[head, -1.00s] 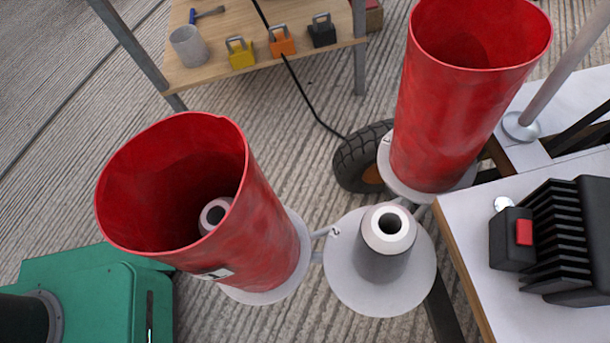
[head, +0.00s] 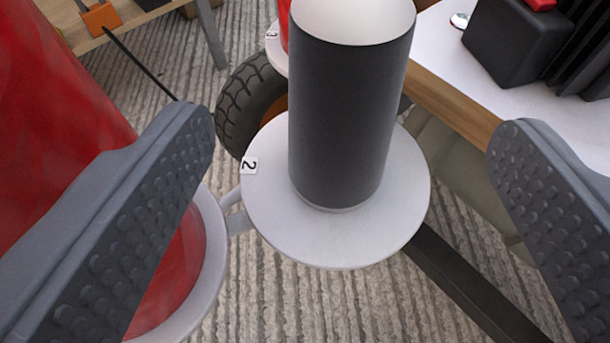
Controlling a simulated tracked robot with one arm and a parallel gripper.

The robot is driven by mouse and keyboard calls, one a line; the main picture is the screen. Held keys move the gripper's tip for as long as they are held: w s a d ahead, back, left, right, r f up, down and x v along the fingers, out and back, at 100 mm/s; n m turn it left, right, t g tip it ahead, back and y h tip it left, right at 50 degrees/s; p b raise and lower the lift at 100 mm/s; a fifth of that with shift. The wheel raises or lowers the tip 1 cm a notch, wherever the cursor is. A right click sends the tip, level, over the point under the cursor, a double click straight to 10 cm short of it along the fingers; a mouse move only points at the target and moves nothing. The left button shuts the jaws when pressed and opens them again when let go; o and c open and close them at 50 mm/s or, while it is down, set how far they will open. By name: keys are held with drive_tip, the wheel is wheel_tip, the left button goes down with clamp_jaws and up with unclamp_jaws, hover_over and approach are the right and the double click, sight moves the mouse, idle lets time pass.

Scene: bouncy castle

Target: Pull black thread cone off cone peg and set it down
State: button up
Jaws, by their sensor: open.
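The black thread cone (head: 345,125) stands upright on a round white plate (head: 285,225) marked 2. Its dark sides end in a pale top at the upper edge of the view. The cone peg is hidden by the cone. My gripper (head: 353,130) is open, with one ridged grey finger at the left and one at the right. In the picture the cone lies between the fingers, with a gap on both sides. No contact shows.
A white worktop with a wooden edge (head: 450,100) carries a black device (head: 515,45) at the upper right. A tyre (head: 245,105) lies behind the plate. A dark bar (head: 475,290) runs lower right.

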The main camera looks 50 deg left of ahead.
sight(349, 29)
drive_tip(key=b+x, duration=0.3)
drive_tip(key=x, duration=0.8)
drive_tip(key=shift+w+a+f, duration=0.1)
drive_tip(key=shift+w+a, duration=0.1)
drive_tip(key=shift+w, duration=0.05)
drive_tip(key=shift+c, duration=0.4)
drive_tip(key=c, duration=1.1)
drive_tip(key=shift+c, duration=0.2)
drive_tip(key=shift+r, duration=0.5)
drive_tip(key=shift+r+p, duration=2.35)
drive_tip(key=shift+r, duration=1.3)
drive_tip(key=shift+r+p, duration=1.3)
drive_tip(key=shift+r, duration=0.65)
